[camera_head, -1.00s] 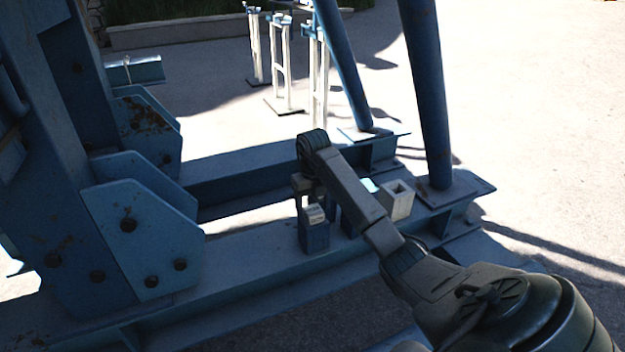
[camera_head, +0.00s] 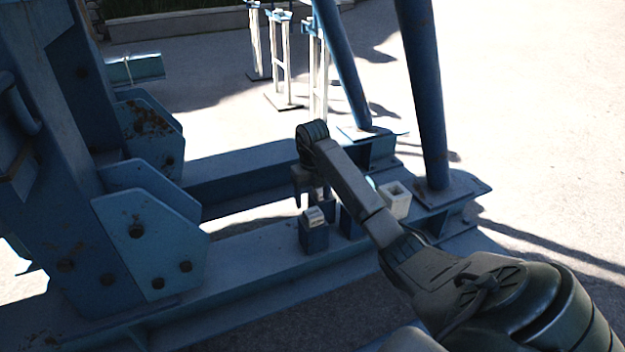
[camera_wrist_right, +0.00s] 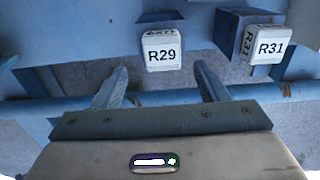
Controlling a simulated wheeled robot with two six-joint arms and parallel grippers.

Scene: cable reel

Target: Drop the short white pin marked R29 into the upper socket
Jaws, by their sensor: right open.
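The white pin marked R29 (camera_wrist_right: 162,48) sits in a blue holder in the right wrist view, just beyond and between the fingertips. In the head view a white-topped pin (camera_head: 314,215) in a blue block (camera_head: 314,236) seems to be the same one; its label is too small to read there. My right gripper (camera_wrist_right: 160,80) is open and empty, its fingers apart and not touching the pin. I cannot make out which opening is the upper socket. My left gripper is out of view.
A second white pin, R31 (camera_wrist_right: 268,45), stands in its own blue holder to the right. Slanted blue posts (camera_head: 423,95) rise at right, and bolted plates (camera_head: 150,240) stand at left.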

